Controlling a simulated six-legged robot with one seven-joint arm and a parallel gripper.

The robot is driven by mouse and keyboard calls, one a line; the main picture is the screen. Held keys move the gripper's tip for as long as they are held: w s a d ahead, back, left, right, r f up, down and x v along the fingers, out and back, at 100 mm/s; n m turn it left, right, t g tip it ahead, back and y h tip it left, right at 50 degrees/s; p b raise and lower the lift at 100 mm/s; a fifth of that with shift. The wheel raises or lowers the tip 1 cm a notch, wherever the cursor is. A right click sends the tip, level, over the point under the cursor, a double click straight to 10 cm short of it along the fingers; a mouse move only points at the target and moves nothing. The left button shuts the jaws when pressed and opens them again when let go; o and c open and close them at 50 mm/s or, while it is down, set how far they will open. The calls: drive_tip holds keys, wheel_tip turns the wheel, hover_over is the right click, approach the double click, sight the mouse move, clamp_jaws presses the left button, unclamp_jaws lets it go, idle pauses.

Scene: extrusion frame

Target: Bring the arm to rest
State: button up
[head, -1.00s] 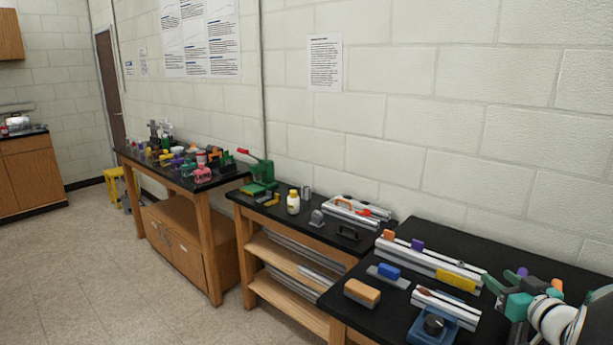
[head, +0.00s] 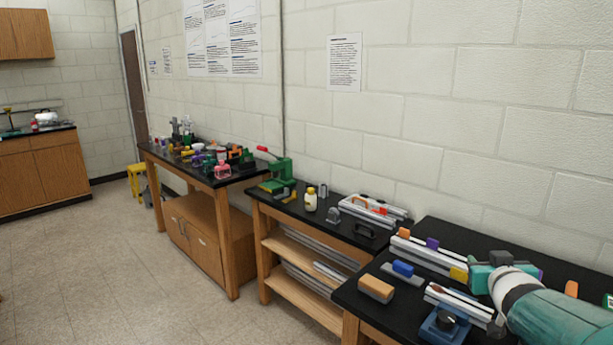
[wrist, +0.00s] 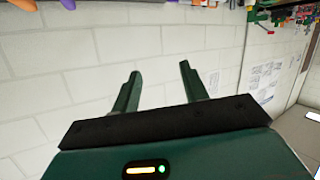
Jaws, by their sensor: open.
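My gripper (wrist: 160,84) shows in the wrist view with its two dark green fingers apart and nothing between them. Behind the fingers is the white block wall. In the head view my teal and white arm reaches in from the lower right over the near black table (head: 470,232). The fingers cannot be made out in the head view, where the arm hides them.
On the near table are aluminium extrusions (head: 425,257), an orange-topped block (head: 376,288), a blue-handled tool (head: 403,269) and a blue clamp base (head: 444,325). Open floor lies left.

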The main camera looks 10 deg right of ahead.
drive_tip(key=s+a+f+n+g+y, duration=0.1)
drive_tip(key=s+a+f+g+y, duration=0.1)
drive_tip(key=s+a, duration=0.4)
drive_tip(key=s+a+f+n+g+y, duration=0.1)
drive_tip(key=s+a, duration=0.4)
drive_tip(key=a, duration=0.8)
drive_tip(key=s+a+f+n+g+y, duration=0.1)
drive_tip(key=s+a+f+g+y, duration=0.1)
drive_tip(key=s+a+g, duration=0.3)
drive_tip(key=s+a+f, duration=0.1)
drive_tip(key=a, duration=0.3)
drive_tip(key=shift+s+a+y, duration=0.3)
drive_tip(key=shift+a+y, duration=0.05)
drive_tip(key=shift+y, duration=0.05)
